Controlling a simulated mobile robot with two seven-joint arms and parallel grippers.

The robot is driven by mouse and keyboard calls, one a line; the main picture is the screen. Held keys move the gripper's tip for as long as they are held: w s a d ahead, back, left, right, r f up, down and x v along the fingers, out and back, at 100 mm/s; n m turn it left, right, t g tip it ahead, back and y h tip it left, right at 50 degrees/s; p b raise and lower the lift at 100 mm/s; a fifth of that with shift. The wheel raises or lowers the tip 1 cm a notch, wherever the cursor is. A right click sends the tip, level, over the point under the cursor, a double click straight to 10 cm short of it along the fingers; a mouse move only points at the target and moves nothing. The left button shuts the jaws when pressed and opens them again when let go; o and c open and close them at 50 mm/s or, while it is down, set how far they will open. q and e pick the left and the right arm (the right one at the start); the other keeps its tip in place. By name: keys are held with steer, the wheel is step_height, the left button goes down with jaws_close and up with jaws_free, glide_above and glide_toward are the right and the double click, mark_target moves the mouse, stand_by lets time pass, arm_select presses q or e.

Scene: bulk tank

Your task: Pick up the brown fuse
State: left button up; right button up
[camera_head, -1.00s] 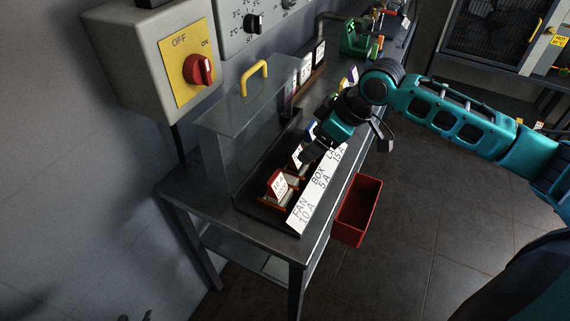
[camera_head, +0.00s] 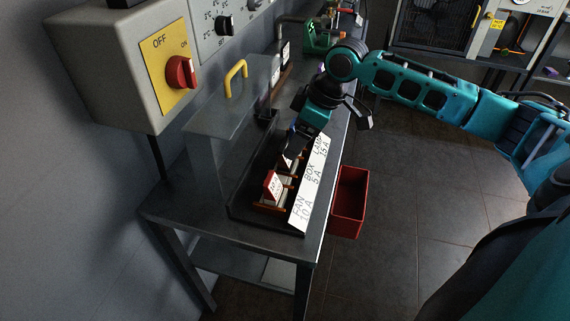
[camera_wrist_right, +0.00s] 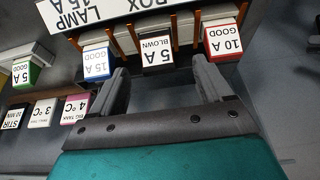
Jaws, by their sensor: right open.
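The brown fuse, with a white face marked 5 A BLOWN (camera_wrist_right: 156,52), stands in the middle slot of the fuse row in the right wrist view. My right gripper (camera_wrist_right: 162,82) is open and empty, its two fingers pointing toward this fuse, one to each side of it in the picture. I cannot tell how far the fingertips are from it. In the head view the right gripper (camera_head: 296,143) hangs over the middle of the row and largely hides that fuse. My left gripper is not in view.
A red 10 A fuse (camera_wrist_right: 225,42) and a blue 15 A fuse (camera_wrist_right: 97,64) flank it. A green 5 A fuse (camera_wrist_right: 25,74) is farther left. A clear cover with a yellow handle (camera_head: 235,76) stands beside the row. A red bin (camera_head: 349,203) hangs at the bench edge.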

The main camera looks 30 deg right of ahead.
mark_target(284, 148)
steer(key=shift+x, duration=0.9)
steer(key=w+f, duration=0.1)
steer(key=w+a+f+b, duration=0.1)
steer(key=f, duration=0.1)
steer(key=shift+w+a+f, duration=0.2)
steer(key=shift+a+f, duration=0.05)
steer(key=shift+w+a+f+b, duration=0.15)
steer(key=shift+f+b, duration=0.15)
steer(key=shift+f, duration=0.15)
steer(key=shift+c, duration=0.4)
steer(key=c, duration=1)
steer(key=shift+r, duration=0.1)
